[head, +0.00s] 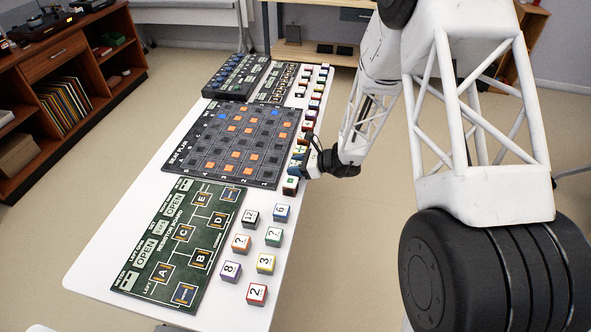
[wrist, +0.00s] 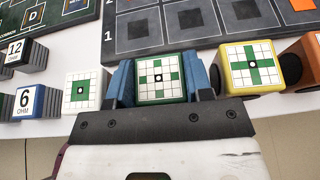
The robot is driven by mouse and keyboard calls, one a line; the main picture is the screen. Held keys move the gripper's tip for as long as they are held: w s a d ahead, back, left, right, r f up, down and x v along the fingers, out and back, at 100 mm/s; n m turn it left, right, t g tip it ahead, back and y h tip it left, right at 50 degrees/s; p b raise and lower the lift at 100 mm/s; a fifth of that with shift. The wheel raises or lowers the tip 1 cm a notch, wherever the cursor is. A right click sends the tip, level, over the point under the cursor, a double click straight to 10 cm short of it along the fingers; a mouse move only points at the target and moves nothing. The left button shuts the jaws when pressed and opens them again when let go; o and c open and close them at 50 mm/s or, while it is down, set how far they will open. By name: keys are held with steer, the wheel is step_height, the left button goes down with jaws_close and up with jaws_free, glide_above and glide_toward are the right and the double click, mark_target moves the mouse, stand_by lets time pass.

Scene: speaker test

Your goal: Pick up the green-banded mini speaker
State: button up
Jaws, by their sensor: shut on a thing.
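My gripper (wrist: 160,80) points down at the row of small speakers on the white table, its two blue fingers on either side of one speaker. It is shut on the green-banded mini speaker (wrist: 160,88), whose top has a green edge and a white grid with green squares and a black dot. The speaker sits level with its neighbours; I cannot tell whether it is off the table. In the head view my gripper (head: 312,165) is over the table's right edge, beside the beat plan board, and hides most of the held speaker.
Close on the left stands a white-topped block (wrist: 82,91), on the right a yellow-edged speaker (wrist: 250,66). The beat plan board (head: 200,165) lies just beyond. Loose numbered cubes (head: 256,294) stand by the resistor board (head: 150,300). The floor right of the table is open.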

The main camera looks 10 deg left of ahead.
mark_target(295, 164)
steer(key=shift+r, duration=0.2)
steer(key=shift+r, duration=4.85)
